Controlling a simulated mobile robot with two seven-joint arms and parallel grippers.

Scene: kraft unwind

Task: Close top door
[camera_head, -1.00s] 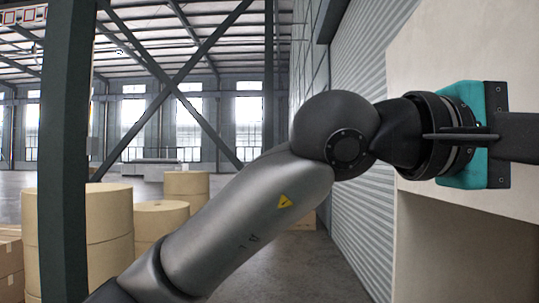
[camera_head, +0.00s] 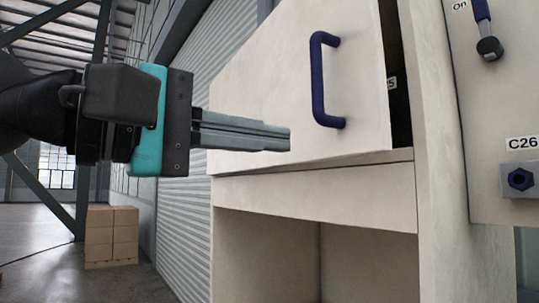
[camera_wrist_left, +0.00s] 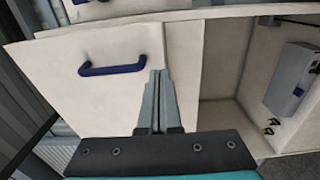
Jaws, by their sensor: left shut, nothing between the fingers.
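The top door (camera_head: 280,85) is a cream panel with a dark blue bar handle (camera_head: 325,80) near its right edge. It stands ajar, with a dark gap (camera_head: 397,100) between that edge and the cabinet frame. My left gripper (camera_head: 288,138) is shut and empty. Its fingertips lie in front of the door's lower part, below and left of the handle; I cannot tell whether they touch. In the left wrist view the fingers (camera_wrist_left: 157,75) point past the blue handle (camera_wrist_left: 112,69), near the door's edge. My right gripper is out of view.
Below the door is an open compartment (camera_head: 310,255), with a grey box (camera_wrist_left: 291,80) inside it in the left wrist view. A panel with a switch (camera_head: 489,47) stands at right. Brown boxes (camera_head: 112,237) stand on the floor at left.

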